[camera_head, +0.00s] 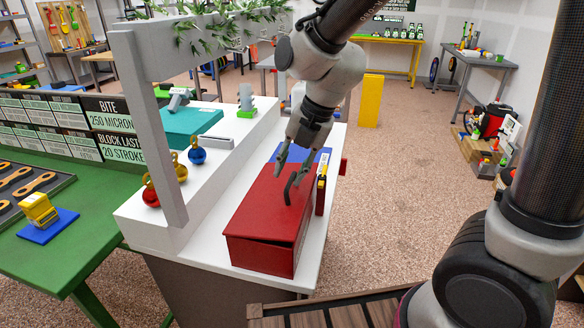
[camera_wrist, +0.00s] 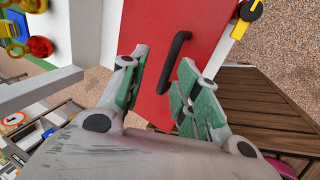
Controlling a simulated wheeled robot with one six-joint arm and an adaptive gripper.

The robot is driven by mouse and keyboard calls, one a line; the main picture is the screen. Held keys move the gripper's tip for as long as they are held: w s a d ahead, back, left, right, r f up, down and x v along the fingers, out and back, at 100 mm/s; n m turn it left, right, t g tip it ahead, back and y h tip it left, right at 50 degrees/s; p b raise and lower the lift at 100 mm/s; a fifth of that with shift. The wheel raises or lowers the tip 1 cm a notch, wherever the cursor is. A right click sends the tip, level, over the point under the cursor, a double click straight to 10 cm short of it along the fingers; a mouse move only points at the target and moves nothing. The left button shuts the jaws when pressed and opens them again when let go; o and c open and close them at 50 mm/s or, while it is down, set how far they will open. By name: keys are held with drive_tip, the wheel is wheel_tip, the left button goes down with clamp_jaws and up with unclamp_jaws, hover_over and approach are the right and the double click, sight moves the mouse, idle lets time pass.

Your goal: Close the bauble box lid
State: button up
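The red bauble box (camera_head: 258,256) stands on the white counter. Its red lid (camera_head: 262,208) lies over the top, with a dark line under its near edge; I cannot tell whether it is fully down. A black curved handle (camera_head: 290,188) is on the lid. In the wrist view, the black handle (camera_wrist: 173,62) runs between the two green-padded fingers of my gripper (camera_wrist: 160,88), with space on both sides. The box's inside is hidden.
A grey post (camera_head: 150,130) and beam stand left of the box. Red, gold and blue baubles (camera_head: 197,155) are beside the post. A yellow-and-black item (camera_head: 321,188) is close to the box's right side. White counter (camera_head: 215,205) is bare left of the box.

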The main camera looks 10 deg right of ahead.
drive_tip(key=v, duration=1.1)
drive_tip(key=shift+r, duration=0.3)
drive_tip(key=shift+s, duration=0.1)
